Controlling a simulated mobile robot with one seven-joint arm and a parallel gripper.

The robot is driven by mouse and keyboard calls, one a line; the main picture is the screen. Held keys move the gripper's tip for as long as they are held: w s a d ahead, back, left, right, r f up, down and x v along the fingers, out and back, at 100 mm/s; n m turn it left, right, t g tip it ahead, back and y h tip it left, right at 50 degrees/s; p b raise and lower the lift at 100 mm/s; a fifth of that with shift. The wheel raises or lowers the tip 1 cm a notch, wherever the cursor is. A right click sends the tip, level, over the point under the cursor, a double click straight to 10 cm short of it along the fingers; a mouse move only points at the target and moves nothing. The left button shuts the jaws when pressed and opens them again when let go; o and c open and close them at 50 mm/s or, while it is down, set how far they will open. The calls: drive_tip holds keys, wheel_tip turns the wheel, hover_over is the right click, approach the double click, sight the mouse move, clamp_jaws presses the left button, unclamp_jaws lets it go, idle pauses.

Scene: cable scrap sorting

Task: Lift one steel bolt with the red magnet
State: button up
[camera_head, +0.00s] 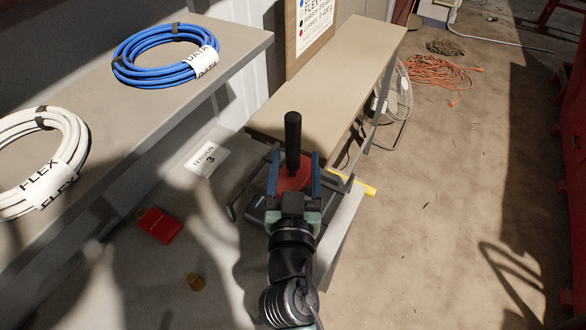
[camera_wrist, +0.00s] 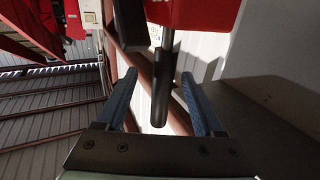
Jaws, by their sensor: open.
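The red magnet (camera_head: 290,182) has a red body and a black rod-like handle (camera_head: 292,135), which stands up in the head view. My gripper (camera_head: 296,158) is open, with one blue finger on each side of the magnet. In the wrist view the black handle (camera_wrist: 160,92) hangs between the two spread fingers of my gripper (camera_wrist: 158,76), with visible gaps on both sides. The red body (camera_wrist: 190,12) is at the top edge there. I cannot make out any steel bolt; my arm and the magnet hide part of the area beneath.
A tan bench (camera_head: 345,75) lies just beyond my gripper. A grey bench (camera_head: 215,40) at left carries blue (camera_head: 145,72) and white (camera_head: 15,120) cable coils. A red booklet (camera_head: 160,225) lies low at left. Orange cable (camera_head: 438,72) lies on the floor; floor at right is mostly clear.

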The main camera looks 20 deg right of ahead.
drive_tip(key=p+x, duration=0.2)
drive_tip(key=x, duration=0.3)
drive_tip(key=shift+w+a+r, duration=0.15)
drive_tip(key=shift+a, duration=0.05)
drive_tip(key=shift+w+d, duration=0.15)
drive_tip(key=shift+w, duration=0.15)
clamp_jaws()
idle(1.0)
drive_tip(key=shift+r, duration=0.15)
